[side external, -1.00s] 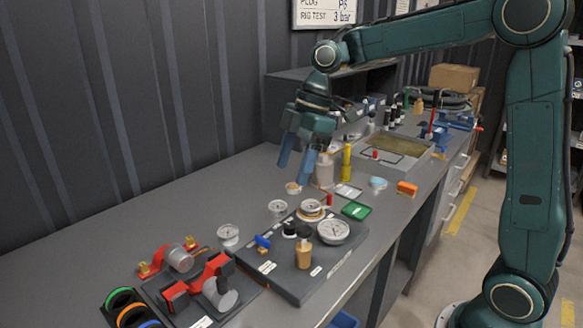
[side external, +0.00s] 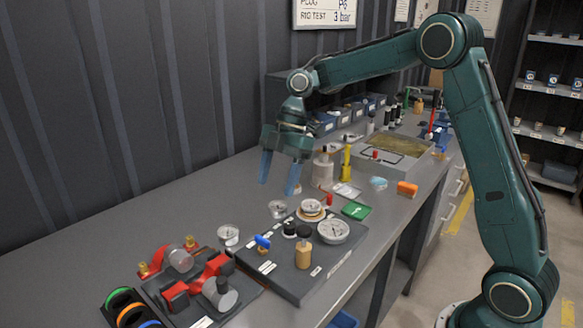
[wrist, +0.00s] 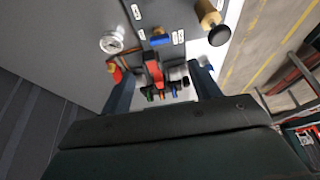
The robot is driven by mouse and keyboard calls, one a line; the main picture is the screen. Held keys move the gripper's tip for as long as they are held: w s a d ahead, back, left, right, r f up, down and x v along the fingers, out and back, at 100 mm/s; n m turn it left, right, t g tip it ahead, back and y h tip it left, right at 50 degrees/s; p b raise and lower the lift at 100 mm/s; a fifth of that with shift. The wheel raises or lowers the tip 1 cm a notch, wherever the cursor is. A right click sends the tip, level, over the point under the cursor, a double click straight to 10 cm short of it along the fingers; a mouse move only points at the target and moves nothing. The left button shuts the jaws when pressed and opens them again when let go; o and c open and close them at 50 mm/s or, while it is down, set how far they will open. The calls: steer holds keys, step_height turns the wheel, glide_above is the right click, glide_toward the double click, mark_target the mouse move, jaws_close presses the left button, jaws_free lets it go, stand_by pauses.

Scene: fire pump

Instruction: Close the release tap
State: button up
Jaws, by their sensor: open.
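A small tap with a blue handle (side external: 262,242) stands on the left part of a dark grey panel (side external: 290,283); it looks like the release tap. Its label is too small to read. In the wrist view the blue handle (wrist: 160,41) shows at the upper middle, beyond the fingertips. My gripper (side external: 278,188) has two blue fingers spread apart with nothing between them. It hangs above the bench, behind and above the panel, apart from the tap. In the wrist view my gripper (wrist: 160,76) also shows its fingers wide apart.
A tan knob with a black top (side external: 303,254) and a large gauge (side external: 334,231) stand on the panel near the tap. A red clamp fixture (side external: 205,280) lies to the left. Yellow and red-topped parts (side external: 347,160) stand behind.

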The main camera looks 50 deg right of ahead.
mark_target(262, 238)
steer(key=x, duration=1.3)
steer(key=shift+d, duration=0.1)
steer(key=shift+c, duration=0.4)
steer(key=c, duration=0.9)
